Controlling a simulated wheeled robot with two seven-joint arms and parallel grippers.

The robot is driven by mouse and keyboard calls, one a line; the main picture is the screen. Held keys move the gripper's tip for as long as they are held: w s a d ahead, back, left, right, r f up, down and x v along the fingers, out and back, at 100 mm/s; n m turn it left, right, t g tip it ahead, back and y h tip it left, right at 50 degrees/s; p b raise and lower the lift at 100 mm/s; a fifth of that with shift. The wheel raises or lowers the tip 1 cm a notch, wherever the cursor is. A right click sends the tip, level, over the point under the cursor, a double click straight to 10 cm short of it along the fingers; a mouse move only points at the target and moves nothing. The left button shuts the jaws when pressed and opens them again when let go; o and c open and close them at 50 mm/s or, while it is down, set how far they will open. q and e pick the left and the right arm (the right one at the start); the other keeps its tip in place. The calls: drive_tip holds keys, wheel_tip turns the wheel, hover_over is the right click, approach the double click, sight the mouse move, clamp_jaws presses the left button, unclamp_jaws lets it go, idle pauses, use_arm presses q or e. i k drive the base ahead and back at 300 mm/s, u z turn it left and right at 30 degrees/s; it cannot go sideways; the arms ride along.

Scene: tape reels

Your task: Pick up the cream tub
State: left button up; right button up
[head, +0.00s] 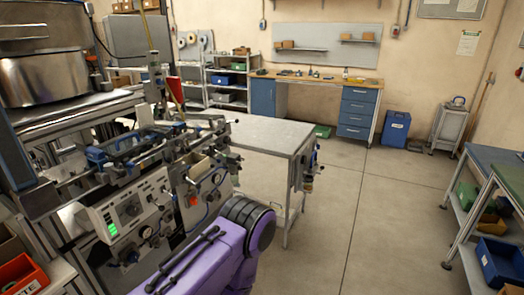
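I cannot pick out the cream tub with certainty. A small cream-coloured open box (198,168) sits among the parts of the machine at the left in the head view, and I cannot tell if it is the tub. Neither of my grippers shows in the head view. Only a purple arm link with a dark ribbed joint, which looks like mine, comes in at the bottom middle.
A machine with a control panel (130,212) fills the left. A grey table (262,134) stands behind it. A workbench (335,81) is at the back wall, with a blue bin (395,128) to its right. Another bench (497,163) stands right. The middle floor (385,210) is clear.

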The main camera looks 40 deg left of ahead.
sight(199, 163)
drive_tip(key=i, duration=1.6)
drive_tip(key=u, duration=0.75)
drive_tip(key=i, duration=0.8)
drive_tip(key=u, duration=0.9)
